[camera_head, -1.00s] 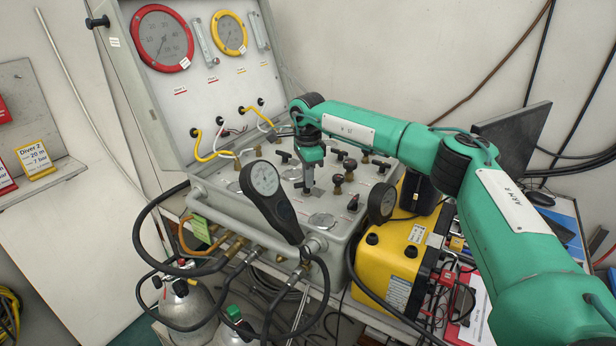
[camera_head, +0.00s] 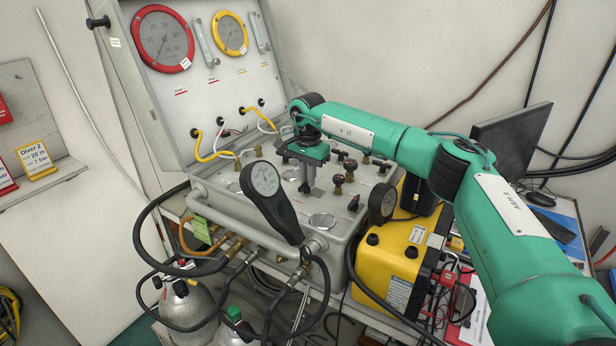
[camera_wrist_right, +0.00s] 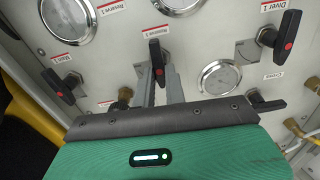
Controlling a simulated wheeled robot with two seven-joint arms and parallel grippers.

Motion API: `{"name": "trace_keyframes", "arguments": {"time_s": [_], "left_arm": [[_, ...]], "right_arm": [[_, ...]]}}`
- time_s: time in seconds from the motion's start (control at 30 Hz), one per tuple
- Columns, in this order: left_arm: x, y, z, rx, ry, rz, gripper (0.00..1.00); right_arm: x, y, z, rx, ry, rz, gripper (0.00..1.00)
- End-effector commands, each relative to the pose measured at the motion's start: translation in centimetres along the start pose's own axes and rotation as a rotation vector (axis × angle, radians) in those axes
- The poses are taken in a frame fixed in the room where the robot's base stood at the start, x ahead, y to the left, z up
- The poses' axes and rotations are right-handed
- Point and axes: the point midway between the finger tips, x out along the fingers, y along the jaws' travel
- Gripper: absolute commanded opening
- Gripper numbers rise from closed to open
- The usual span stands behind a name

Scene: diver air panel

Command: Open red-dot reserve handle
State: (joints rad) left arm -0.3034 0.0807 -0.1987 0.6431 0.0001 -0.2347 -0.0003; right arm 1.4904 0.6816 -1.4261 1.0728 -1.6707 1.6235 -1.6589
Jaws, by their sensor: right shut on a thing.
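The grey valve panel (camera_head: 262,205) carries several black handles. In the right wrist view, a black handle with a red dot (camera_wrist_right: 156,53) stands at the centre, below a small red-edged label that seems to read Reserve. My right gripper (camera_wrist_right: 159,76) reaches it from below in that view, with its two grey fingers closed around its near end. In the head view my right gripper (camera_head: 306,187) points down at the panel, and its fingers hide the held handle. My left gripper is not in view.
Other red-dot handles stand to the left (camera_wrist_right: 61,86) and right (camera_wrist_right: 287,38) of the held one.

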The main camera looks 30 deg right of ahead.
Motion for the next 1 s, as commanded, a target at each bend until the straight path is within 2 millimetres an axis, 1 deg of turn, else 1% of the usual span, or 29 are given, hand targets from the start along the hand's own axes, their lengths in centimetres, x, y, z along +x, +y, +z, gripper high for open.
{"name": "trace_keyframes", "arguments": {"time_s": [0.47,0.5,0.57,0.6,0.87,1.0], "left_arm": [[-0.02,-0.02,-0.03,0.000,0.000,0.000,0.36],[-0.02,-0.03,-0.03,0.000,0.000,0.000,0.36],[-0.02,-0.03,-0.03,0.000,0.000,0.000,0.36],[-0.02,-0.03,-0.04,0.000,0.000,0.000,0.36],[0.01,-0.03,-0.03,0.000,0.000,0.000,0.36],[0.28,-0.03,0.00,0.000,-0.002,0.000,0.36]], "right_arm": [[-0.21,-0.09,-0.01,-0.013,0.000,-0.004,0.00],[-0.21,-0.08,-0.01,-0.013,0.000,-0.004,0.18],[-0.19,-0.07,-0.01,-0.013,0.000,-0.004,0.30],[-0.17,-0.07,-0.01,-0.013,0.000,-0.003,0.34],[-0.12,-0.03,0.00,-0.012,0.000,-0.001,0.34],[-1.00,-0.08,-0.02,-0.012,0.001,-0.003,0.34]]}}
